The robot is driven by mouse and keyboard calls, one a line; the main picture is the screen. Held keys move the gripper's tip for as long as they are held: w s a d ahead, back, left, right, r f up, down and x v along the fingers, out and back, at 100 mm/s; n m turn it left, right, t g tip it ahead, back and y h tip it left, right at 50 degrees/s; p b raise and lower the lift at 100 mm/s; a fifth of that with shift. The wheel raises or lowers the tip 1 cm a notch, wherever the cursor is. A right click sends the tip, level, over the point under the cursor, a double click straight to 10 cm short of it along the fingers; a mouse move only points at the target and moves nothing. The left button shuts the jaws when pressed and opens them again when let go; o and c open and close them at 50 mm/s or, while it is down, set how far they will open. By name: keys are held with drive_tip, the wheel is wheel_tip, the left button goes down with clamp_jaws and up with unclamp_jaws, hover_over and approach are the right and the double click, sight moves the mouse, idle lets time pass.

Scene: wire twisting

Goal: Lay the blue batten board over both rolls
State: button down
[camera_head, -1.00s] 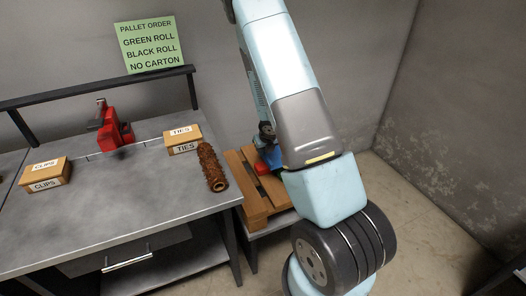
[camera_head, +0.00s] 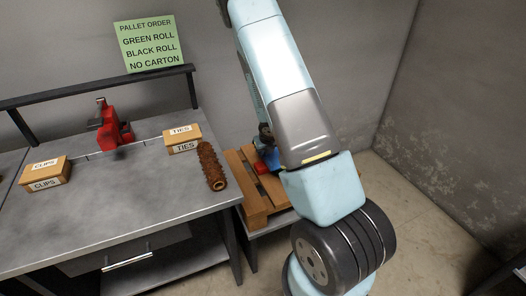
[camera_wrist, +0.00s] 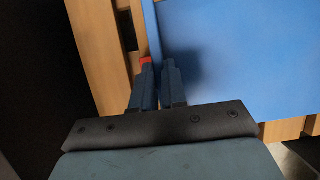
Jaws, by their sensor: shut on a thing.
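The blue batten board (camera_wrist: 235,60) fills the right side of the wrist view as a flat blue sheet with a straight left edge. My gripper (camera_wrist: 160,68) is shut on that edge, with one dark finger on either side of it. A red patch shows at the left finger's tip. In the head view my arm hides most of the board, and my gripper shows only as a small dark, blue and red patch (camera_head: 266,160) over the pallet. I cannot make out a green or a black roll in either view.
A slatted wooden pallet (camera_head: 255,204) lies under my gripper, right of the grey bench (camera_head: 110,215). On the bench are a rusty ribbed cylinder (camera_head: 211,168), a TIES box (camera_head: 183,139), a CLIPS box (camera_head: 45,172) and a red vise (camera_head: 112,131). Walls stand behind and right.

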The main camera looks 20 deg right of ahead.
drive_tip(key=shift+f, duration=0.55)
drive_tip(key=c, duration=1.1)
unclamp_jaws()
drive_tip(key=v, duration=1.3)
drive_tip(key=shift+s+r, duration=0.15)
drive_tip(key=shift+r, duration=0.1)
drive_tip(key=shift+d, duration=0.1)
